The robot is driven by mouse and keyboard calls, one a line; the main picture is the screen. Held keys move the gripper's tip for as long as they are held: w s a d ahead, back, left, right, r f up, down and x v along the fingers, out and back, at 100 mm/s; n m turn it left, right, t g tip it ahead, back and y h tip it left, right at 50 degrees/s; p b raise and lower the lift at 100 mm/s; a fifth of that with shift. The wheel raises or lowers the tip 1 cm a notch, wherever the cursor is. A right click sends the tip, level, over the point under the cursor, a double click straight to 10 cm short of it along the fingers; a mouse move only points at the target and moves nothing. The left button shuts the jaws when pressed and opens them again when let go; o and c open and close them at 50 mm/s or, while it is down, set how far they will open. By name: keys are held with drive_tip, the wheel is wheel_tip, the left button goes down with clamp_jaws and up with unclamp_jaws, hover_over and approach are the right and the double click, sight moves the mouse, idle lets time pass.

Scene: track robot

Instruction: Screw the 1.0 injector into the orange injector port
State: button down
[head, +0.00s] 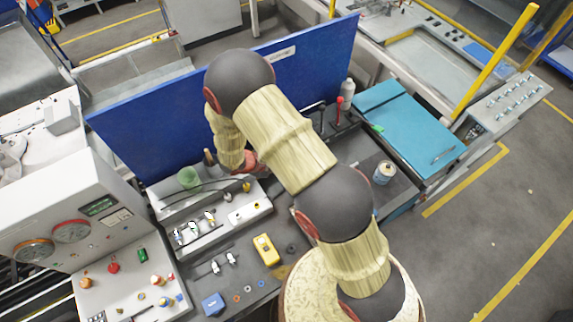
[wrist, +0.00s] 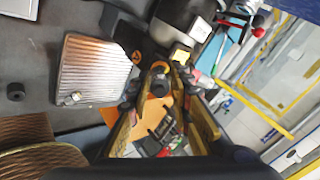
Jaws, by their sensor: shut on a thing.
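My gripper (wrist: 160,80) shows in the wrist view as two yellow-and-black fingers closed around a small part. The held part (wrist: 158,68) has a dark round end with an orange ring below it. I cannot read a label on it or tell that it is the 1.0 injector. Several small injector-like pieces stand in the grey rack (head: 236,221) on the bench in the head view. Two more white-and-dark pieces (head: 232,258) are on the bench in front of it. I cannot make out the orange injector port for certain.
A blue panel (head: 150,140) stands behind the bench. A yellow meter (head: 265,249), a blue box (head: 213,304) and small rings lie on the bench. A can (head: 383,172) stands right of my arm. A ribbed metal block (wrist: 92,70) lies left of my gripper.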

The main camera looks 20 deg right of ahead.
drive_tip(key=m+b, duration=0.3)
drive_tip(key=m, duration=0.1)
drive_tip(key=shift+f, duration=0.1)
drive_tip(key=m+b, duration=0.3)
drive_tip(key=m, duration=0.2)
drive_tip(key=shift+b, duration=0.4)
drive_tip(key=shift+m+b, duration=1.1)
drive_tip(key=shift+m, duration=0.4)
